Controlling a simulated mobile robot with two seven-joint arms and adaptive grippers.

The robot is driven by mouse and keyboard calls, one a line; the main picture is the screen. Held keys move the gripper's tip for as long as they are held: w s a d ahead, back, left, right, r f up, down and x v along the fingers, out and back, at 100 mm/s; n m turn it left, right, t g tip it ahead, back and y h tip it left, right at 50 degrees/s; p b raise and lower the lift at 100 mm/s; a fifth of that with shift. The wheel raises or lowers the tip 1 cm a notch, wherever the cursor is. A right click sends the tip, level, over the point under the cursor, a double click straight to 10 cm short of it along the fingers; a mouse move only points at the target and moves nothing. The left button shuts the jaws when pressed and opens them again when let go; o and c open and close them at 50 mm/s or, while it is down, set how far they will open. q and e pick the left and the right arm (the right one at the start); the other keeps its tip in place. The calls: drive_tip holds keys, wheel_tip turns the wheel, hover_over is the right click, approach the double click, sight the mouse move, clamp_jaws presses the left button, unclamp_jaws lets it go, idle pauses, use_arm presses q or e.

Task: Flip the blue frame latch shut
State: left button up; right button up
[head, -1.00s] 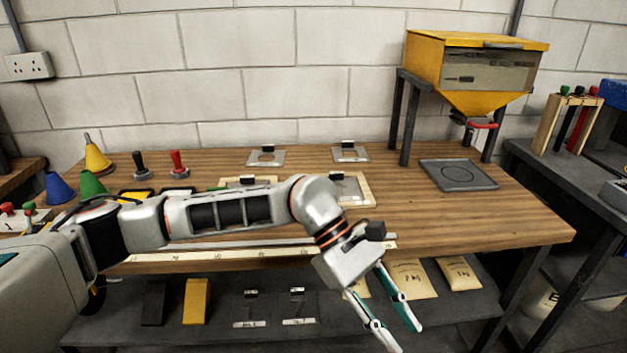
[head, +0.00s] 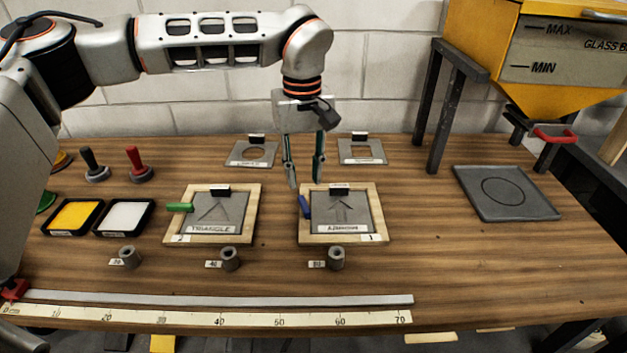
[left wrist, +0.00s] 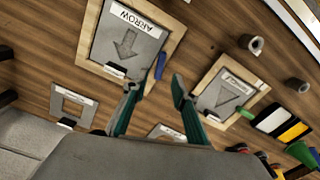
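The blue latch (head: 304,206) sits on the left rail of the arrow stencil's wooden frame (head: 375,215). It lies roughly along the rail, slightly tilted. In the left wrist view the blue latch (left wrist: 160,66) is at the frame's edge, just beyond my fingertips. The arrow plate (head: 341,211) lies inside the frame. My left gripper (head: 305,184) points down above the frame's far left corner, fingers apart and empty. It also shows in the left wrist view (left wrist: 155,88). Contact with the latch is not visible. My right gripper is not in view.
A triangle stencil frame (head: 254,214) with a green latch (head: 180,207) stands to the left. Two loose plates (head: 252,153) (head: 362,150) lie behind. Several small grey cylinders (head: 336,258) stand in front. A yellow hopper (head: 480,65) stands at the back right. The table's right front is clear.

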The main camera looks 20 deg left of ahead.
sight(305, 205)
use_arm(q)
drive_tip(key=shift+s+f, duration=0.1)
drive_tip(key=shift+f, duration=3.65)
clamp_jaws()
